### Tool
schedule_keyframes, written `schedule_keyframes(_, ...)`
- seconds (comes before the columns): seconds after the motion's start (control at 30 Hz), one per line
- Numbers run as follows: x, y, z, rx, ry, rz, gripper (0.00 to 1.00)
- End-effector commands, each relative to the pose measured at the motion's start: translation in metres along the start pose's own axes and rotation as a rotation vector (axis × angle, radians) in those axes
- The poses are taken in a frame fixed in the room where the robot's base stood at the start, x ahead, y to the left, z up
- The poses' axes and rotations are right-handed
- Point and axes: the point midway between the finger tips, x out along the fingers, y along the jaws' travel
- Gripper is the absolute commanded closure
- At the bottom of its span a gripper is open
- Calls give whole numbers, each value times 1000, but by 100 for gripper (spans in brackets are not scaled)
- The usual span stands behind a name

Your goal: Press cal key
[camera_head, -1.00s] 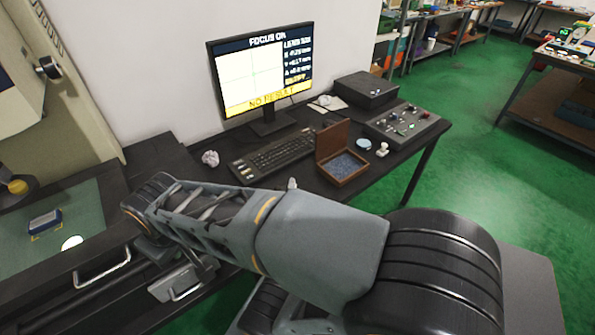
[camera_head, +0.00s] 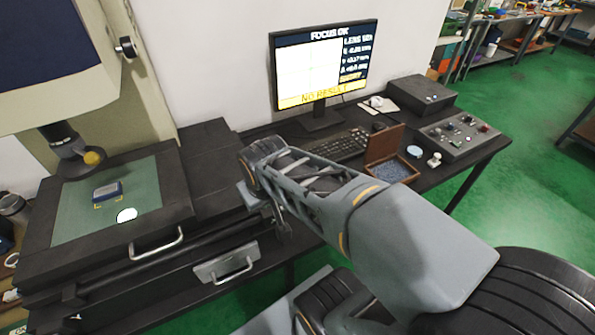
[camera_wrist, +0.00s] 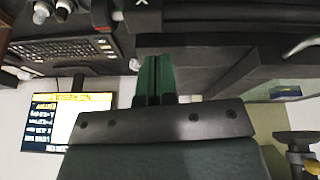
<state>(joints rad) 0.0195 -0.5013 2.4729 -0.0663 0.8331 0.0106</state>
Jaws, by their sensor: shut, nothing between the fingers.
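The black keyboard (camera_head: 340,145) lies on the desk in front of the monitor (camera_head: 325,65), partly hidden behind my arm. In the wrist view the keyboard (camera_wrist: 65,48) shows at the upper left, with a few pale keys near one end. I cannot read a cal key label in either view. My gripper (camera_wrist: 155,75) shows its green fingers shut together and empty, apart from the keyboard. In the head view my arm hides most of the gripper. The monitor reads "FOCUS OK" and "NO RESULT"; in the wrist view it appears upside down (camera_wrist: 70,115).
The measuring machine's stage (camera_head: 70,215) holds a small blue part (camera_head: 107,191) at the left. A brown open box (camera_head: 390,170), a control panel (camera_head: 460,132) with knobs and a black box (camera_head: 420,95) stand at the right. A drawer handle (camera_head: 157,246) juts out in front.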

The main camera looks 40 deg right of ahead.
Motion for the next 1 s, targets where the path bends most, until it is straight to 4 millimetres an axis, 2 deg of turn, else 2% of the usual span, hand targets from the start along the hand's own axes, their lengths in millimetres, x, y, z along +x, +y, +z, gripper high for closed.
schedule_keyframes(0.17,13,60,-68,-67,101,179,100)
schedule_keyframes(0.27,29,105,-115,-157,178,282,100)
schedule_keyframes(0.4,65,165,-168,-335,277,358,100)
schedule_keyframes(0.5,98,196,-188,-466,335,347,100)
schedule_keyframes(0.6,130,218,-194,-579,383,306,100)
schedule_keyframes(0.8,181,235,-183,-732,444,183,100)
schedule_keyframes(1.0,202,239,-171,-790,472,111,100)
